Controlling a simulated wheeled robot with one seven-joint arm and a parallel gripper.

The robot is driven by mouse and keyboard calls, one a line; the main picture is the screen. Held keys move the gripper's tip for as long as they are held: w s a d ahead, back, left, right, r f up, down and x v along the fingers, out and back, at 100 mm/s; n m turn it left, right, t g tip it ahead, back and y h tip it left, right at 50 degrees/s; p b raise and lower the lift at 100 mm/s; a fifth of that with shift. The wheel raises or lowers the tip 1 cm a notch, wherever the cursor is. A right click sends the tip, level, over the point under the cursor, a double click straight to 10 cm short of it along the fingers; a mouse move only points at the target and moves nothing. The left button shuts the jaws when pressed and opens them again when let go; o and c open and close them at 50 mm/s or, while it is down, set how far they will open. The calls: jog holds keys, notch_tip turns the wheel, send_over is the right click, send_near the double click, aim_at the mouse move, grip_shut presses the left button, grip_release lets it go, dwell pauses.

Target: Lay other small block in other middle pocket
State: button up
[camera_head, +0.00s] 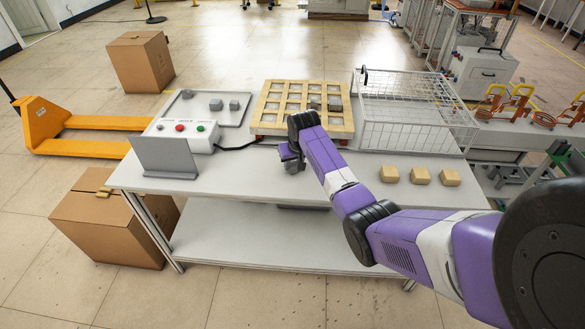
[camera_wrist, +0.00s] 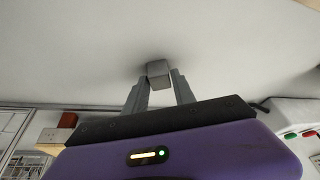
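A small grey block (camera_wrist: 158,74) sits between the two fingertips of my gripper (camera_wrist: 158,82) in the wrist view, with a finger against each side and no clear gap. In the head view my gripper (camera_head: 291,160) points down low over the white table, left of its middle; the block there is mostly hidden by it. The wooden tray with square pockets (camera_head: 272,103) stands at the back of the table, beyond my gripper. Grey blocks (camera_head: 335,104) sit at its right part; my arm covers part of its near side.
A control box (camera_head: 184,135) and a plate with several grey blocks (camera_head: 215,104) stand at the left. A wire basket (camera_head: 405,110) is right of the tray. Three tan blocks (camera_head: 420,176) lie at the right front. The table's (camera_head: 235,180) left front is clear.

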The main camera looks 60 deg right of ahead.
grip_shut()
jog(key=shift+r, duration=0.15)
